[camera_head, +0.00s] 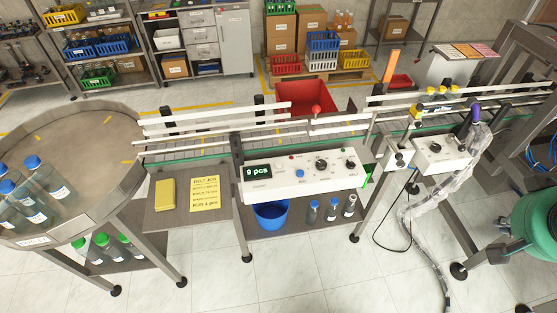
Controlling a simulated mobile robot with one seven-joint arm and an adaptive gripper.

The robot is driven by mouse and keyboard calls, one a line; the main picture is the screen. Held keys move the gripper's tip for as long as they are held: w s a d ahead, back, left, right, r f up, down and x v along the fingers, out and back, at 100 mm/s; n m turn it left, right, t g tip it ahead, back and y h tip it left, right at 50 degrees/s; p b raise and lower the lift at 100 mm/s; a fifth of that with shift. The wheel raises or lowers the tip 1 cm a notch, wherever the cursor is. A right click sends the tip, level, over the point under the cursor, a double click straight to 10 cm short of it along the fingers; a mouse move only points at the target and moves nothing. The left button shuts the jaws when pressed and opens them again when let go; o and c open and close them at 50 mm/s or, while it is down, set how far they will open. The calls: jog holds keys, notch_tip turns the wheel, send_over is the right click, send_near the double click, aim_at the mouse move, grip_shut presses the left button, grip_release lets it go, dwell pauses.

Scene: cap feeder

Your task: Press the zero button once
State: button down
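A white control box (308,173) stands at the front of the conveyor. Dark knobs (321,165) sit farther right. The small labels are too blurred to read, so I cannot tell which button is zero. My gripper is not in view.
A yellow note card (205,194) and a yellow pad (165,195) lie on the grey shelf left of the box. A red-knobbed lever (316,110) rises behind it. A second white box (440,152) stands right, near a plastic-wrapped hose (452,190).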

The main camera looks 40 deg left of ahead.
jog(key=w+a+n+t+y+p, duration=0.2)
jog(key=w+a+n+p, duration=0.5)
jog(key=w+a, duration=1.25)
jog(key=w+a+f+n+g+y+p, duration=0.1)
jog(key=w+a+f+y+p, duration=0.15)
jog(key=a, duration=0.55)
jog(key=w+a+f+n+y+p, duration=0.1)
jog(key=w+a+f+p, duration=0.2)
jog(key=a, duration=0.5)
jog(key=s+a+f+n+g+y+p, duration=0.1)
jog(key=s+a+f+p, duration=0.1)
jog(key=s+a+f, duration=0.2)
jog(key=s+a+f+n+g+y+p, duration=0.1)
jog(key=s+a+f, duration=0.4)
jog(key=a, duration=0.6)
jog(key=s+a+f+n+g+y+p, duration=0.2)
jog(key=s+a+f+n+g+p, duration=0.1)
jog(key=s+a+f+p, duration=0.2)
jog(key=a+f, duration=0.2)
jog(key=a, duration=0.1)
jog(key=shift+s+a, duration=0.15)
jog(key=shift+s, duration=0.1)
jog(key=shift+f, duration=0.1)
